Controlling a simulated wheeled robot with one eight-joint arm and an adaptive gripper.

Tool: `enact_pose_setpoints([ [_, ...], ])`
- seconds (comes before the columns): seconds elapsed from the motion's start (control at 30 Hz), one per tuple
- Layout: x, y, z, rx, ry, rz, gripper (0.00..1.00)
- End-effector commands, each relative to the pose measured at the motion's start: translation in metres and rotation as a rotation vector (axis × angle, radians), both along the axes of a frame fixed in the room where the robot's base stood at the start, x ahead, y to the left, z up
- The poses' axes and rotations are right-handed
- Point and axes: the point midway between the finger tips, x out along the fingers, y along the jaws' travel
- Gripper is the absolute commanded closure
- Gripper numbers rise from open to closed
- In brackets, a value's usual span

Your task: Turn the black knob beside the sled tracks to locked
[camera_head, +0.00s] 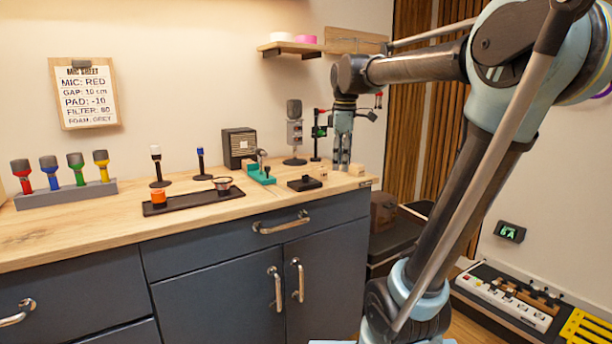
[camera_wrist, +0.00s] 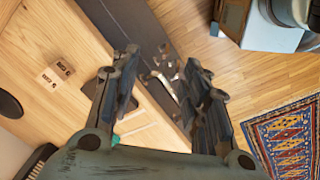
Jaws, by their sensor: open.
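I cannot make out for certain which part is the black knob or where the sled tracks are. A small black block (camera_head: 304,183) lies near the front edge of the counter, beside a teal-green device (camera_head: 262,175). My gripper (camera_head: 341,165) points down over the counter's right end, by a small wooden block (camera_head: 356,169). In the wrist view my gripper (camera_wrist: 160,90) is open, with nothing held between its fingers. A wooden block with dark marks (camera_wrist: 55,75) shows left of the fingers there. My gripper hides part of the counter behind it.
The wooden counter (camera_head: 60,235) carries a black tray (camera_head: 185,206) with an orange item and a cup. A silver microphone (camera_head: 294,132) and a dark stand (camera_head: 318,132) stand close left of my gripper. A wall shelf (camera_head: 292,47) hangs above. A patterned rug (camera_wrist: 288,138) lies on the floor.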

Motion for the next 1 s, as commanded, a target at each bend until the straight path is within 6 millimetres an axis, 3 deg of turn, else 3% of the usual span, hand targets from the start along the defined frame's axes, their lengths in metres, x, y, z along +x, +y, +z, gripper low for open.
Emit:
enact_pose_setpoints([
  [0.2, 0.055, 0.048, 0.051, -0.024, 0.026, 0.352, 0.58],
  [0.5, 0.103, 0.102, 0.09, -0.041, 0.055, 0.721, 0.58],
  [0.77, 0.113, 0.115, 0.092, -0.045, 0.061, 0.811, 0.58],
  [1.0, 0.113, 0.115, 0.06, -0.045, 0.061, 0.81, 0.58],
])
